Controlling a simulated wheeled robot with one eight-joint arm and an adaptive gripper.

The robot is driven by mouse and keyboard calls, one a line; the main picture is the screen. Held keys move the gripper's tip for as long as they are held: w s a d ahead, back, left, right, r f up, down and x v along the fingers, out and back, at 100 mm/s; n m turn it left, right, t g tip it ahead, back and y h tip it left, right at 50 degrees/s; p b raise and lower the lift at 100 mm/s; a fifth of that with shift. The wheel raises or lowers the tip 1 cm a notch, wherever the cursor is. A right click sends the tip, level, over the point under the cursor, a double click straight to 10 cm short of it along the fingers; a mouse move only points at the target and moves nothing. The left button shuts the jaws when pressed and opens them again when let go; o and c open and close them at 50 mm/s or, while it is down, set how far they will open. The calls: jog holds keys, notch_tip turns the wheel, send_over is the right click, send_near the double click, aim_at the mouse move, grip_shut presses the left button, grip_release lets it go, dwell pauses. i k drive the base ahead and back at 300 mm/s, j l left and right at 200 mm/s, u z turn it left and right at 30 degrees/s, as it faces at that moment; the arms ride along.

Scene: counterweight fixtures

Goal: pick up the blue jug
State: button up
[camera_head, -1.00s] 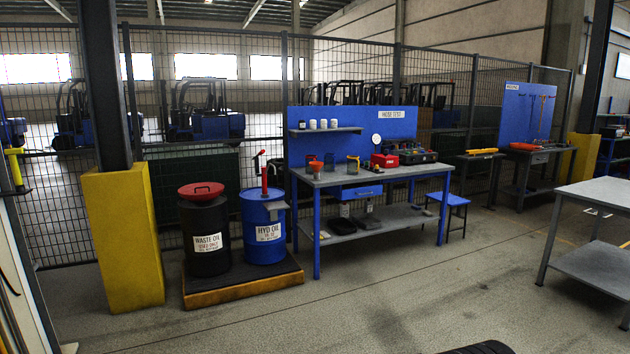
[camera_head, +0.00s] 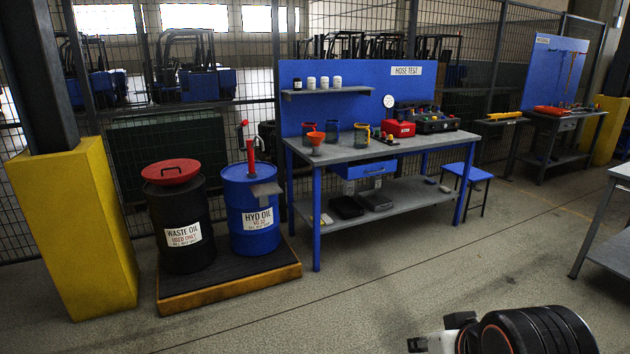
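Several small jug-like containers stand on the grey top of the hose test bench (camera_head: 375,150). One of them, in the middle with a bluish tint, looks like the blue jug (camera_head: 332,131); it is small and partly lost against the blue back panel. It appears upright. A container with a reddish-orange top (camera_head: 309,128) stands left of it, and a yellow-trimmed one (camera_head: 361,133) right of it.
An orange funnel (camera_head: 316,139) sits in front of the jugs, and a red box (camera_head: 398,129) to their right. Two drums on a low pallet (camera_head: 230,285) stand left of the bench. A blue stool (camera_head: 467,172) is at its right. The floor in front is open.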

aim_at(332, 127)
jog(key=i, duration=2.3)
jog(key=i+z, duration=0.1)
jog(key=i, duration=0.35)
jog(key=i+j+z, duration=0.15)
jog(key=i, duration=0.3)
jog(key=i+j+z, duration=0.1)
jog(key=i, duration=0.35)
jog(key=i+j+z, duration=0.1)
jog(key=i, duration=0.35)
jog(key=i+j+z, duration=0.15)
jog(key=i, duration=0.25)
jog(key=i+j+z, duration=0.25)
jog(key=i+j, duration=0.1)
jog(key=i, duration=0.1)
